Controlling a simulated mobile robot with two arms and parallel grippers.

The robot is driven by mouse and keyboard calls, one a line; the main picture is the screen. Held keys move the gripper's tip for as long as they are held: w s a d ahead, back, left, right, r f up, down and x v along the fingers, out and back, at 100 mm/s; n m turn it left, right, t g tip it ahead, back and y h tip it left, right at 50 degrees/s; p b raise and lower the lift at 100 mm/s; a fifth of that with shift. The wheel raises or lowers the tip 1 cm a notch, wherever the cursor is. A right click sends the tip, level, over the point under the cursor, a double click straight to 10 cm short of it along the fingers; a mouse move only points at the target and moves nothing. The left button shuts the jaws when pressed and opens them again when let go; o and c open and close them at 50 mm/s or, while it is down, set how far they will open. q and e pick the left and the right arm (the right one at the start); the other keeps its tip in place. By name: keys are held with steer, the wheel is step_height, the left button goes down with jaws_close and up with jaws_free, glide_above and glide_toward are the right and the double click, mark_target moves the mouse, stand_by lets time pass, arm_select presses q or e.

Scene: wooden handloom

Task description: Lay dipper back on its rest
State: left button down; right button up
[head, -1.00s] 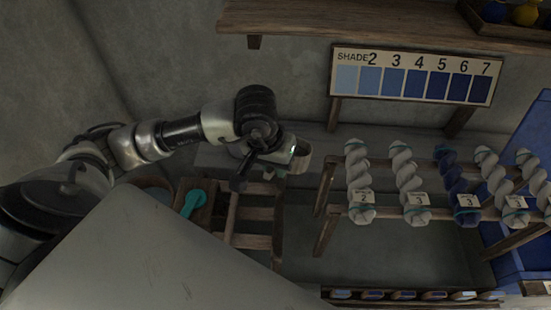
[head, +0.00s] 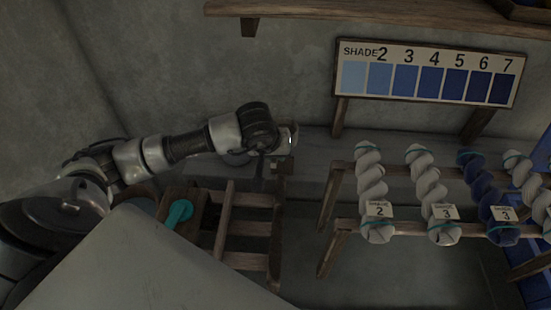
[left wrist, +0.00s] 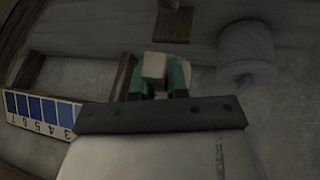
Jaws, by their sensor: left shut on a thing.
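My left gripper (left wrist: 155,78) shows in the left wrist view with its two teal finger pads closed on a pale block-shaped piece (left wrist: 153,66), which I take to be the dipper's handle. In the head view, the left gripper (head: 286,138) is by the back wall, above the end of a wooden slatted frame. The arm and wrist hide most of what it holds there, and the dipper's bowl cannot be made out. I cannot tell for sure which part is the dipper's rest. My right gripper is in neither view.
A rack with several twisted skeins (head: 371,190) stands to the right. The slatted frame (head: 247,228) and a wooden block with a teal piece (head: 178,213) lie below the arm. A grey cylinder (left wrist: 247,52) shows in the wrist view.

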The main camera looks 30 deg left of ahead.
arm_select(q)
steer(key=w+a+f+b, duration=0.1)
steer(key=w+f+b, duration=0.1)
steer(key=w+f, duration=0.1)
steer(key=w+a+f+b, duration=0.2)
steer(key=w+f+b, duration=0.1)
steer(key=w, duration=0.1)
steer(key=w+a+f+b, duration=0.2)
steer(key=w+f, duration=0.1)
steer(key=shift+w+b, duration=0.15)
steer(key=shift+b, duration=0.2)
steer(key=shift+f+b, duration=0.35)
steer(key=shift+f, duration=0.1)
steer(key=c, duration=1.1)
jaws_free()
steer(key=shift+o, duration=0.2)
steer(key=v, duration=1.1)
